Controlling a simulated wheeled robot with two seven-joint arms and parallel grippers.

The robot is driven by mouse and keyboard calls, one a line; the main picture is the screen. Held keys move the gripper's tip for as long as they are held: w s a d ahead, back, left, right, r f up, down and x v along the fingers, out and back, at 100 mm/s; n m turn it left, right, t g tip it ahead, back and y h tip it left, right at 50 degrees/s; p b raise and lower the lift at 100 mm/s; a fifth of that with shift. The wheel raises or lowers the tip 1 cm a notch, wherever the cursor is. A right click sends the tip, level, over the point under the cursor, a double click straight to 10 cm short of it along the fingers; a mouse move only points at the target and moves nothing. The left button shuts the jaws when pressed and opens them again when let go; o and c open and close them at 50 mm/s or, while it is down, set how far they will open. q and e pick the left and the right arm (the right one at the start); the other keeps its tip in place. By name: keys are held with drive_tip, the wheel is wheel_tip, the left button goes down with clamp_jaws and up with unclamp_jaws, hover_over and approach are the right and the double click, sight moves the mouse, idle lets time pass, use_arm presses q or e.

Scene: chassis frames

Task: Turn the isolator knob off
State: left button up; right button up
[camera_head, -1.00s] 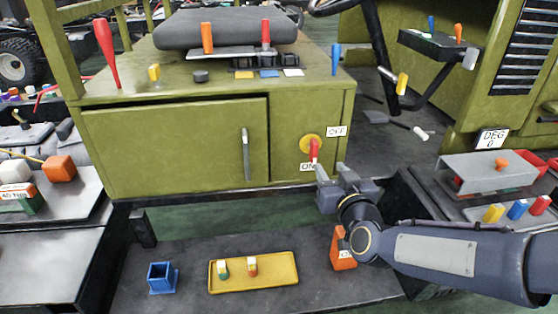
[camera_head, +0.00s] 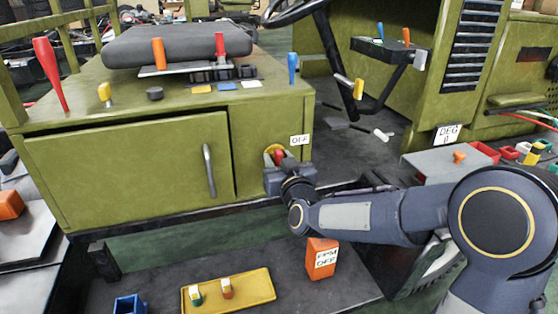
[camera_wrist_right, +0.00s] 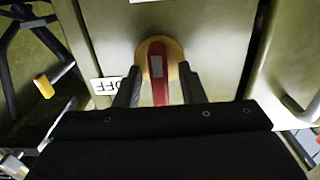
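The isolator knob is a red handle (camera_wrist_right: 157,70) on a round yellow disc (camera_head: 269,151), on the green cabinet front. An OFF label (camera_head: 300,140) sits to its upper right in the head view and to its lower left in the right wrist view (camera_wrist_right: 104,86). My right gripper (camera_head: 279,166) is at the knob. In the right wrist view its fingers (camera_wrist_right: 161,72) stand on either side of the red handle, with a visible gap on both sides. The gripper hides the lower knob and the ON label area in the head view. My left gripper is out of view.
The cabinet door (camera_head: 130,170) with its grey handle (camera_head: 209,170) is left of the knob. An orange block (camera_head: 321,259), a yellow tray (camera_head: 228,294) and a blue holder (camera_head: 130,304) stand on the lower dark shelf. A grey box (camera_head: 440,165) is to the right.

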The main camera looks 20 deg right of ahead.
drive_tip(key=shift+c, duration=0.5)
clamp_jaws()
drive_tip(key=n+p, duration=0.1)
drive_tip(key=n, duration=0.3)
drive_tip(key=shift+a+n, duration=0.15)
drive_tip(key=shift+n, duration=0.15)
drive_tip(key=n+p, duration=0.2)
drive_tip(key=n, duration=0.2)
drive_tip(key=shift+a+n, duration=0.1)
drive_tip(key=shift+n, duration=0.2)
drive_tip(key=n+p, duration=0.1)
drive_tip(key=n, duration=0.3)
drive_tip(key=shift+f, duration=0.15)
drive_tip(key=shift+a+f+n+p, duration=0.15)
drive_tip(key=shift+n+p, duration=0.5)
drive_tip(key=shift+n, duration=1.75)
